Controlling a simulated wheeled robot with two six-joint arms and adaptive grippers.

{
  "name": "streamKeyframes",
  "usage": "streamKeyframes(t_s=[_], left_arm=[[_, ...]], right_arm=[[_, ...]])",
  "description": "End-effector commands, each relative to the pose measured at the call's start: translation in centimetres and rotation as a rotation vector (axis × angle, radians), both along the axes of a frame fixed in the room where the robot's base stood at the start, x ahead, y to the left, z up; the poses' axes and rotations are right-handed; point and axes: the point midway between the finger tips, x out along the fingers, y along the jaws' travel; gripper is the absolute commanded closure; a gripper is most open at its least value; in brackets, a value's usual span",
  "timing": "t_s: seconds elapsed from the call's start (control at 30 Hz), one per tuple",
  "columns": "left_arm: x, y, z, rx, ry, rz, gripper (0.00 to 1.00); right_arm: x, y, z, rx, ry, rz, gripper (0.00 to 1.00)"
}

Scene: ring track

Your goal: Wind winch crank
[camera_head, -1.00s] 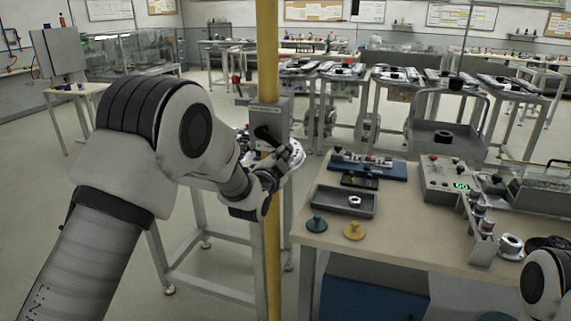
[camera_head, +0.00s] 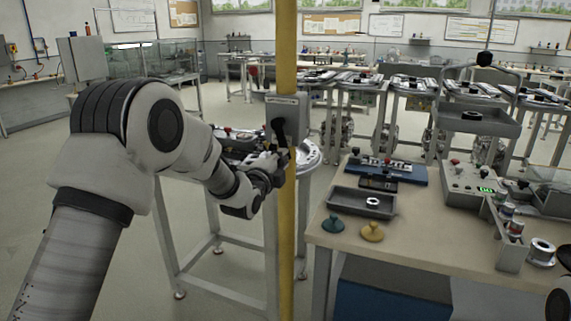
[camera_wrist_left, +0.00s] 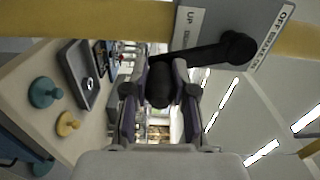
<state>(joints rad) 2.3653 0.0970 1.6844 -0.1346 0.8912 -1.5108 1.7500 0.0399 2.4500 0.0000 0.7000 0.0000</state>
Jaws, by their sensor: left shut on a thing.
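The winch is a grey box (camera_head: 294,104) on the yellow post (camera_head: 287,215) in the head view. Its black crank (camera_head: 281,131) hangs roughly downward from the hub. My left gripper (camera_head: 277,162) is at the crank's lower end, in front of the post. In the left wrist view the crank arm (camera_wrist_left: 205,54) runs from its hub to a dark round knob (camera_wrist_left: 160,88). The knob sits between the fingers of my left gripper (camera_wrist_left: 160,95), which is shut on it. The winch plate (camera_wrist_left: 190,27) reads "UP" and "OFF BRAKE ON". My right gripper is out of view.
A workbench (camera_head: 420,235) stands right of the post, with a grey tray (camera_head: 350,202), a teal knob piece (camera_head: 333,225) and a yellow one (camera_head: 372,231). A metal-framed stand (camera_head: 215,290) is behind the post. Open floor lies at left.

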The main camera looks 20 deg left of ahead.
Motion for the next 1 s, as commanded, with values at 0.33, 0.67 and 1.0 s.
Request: streamKeyframes(t_s=[0.33, 0.67, 1.0], left_arm=[[-0.07, 0.59, -0.66, -0.010, 0.014, 0.005, 1.00], [-0.08, 0.63, -0.67, -0.012, 0.013, 0.006, 1.00], [-0.03, 0.51, -0.33, -0.008, 0.005, 0.004, 0.49]], right_arm=[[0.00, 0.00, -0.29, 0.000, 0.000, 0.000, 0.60], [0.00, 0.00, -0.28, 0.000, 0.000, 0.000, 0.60], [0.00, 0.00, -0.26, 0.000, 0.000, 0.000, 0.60]])
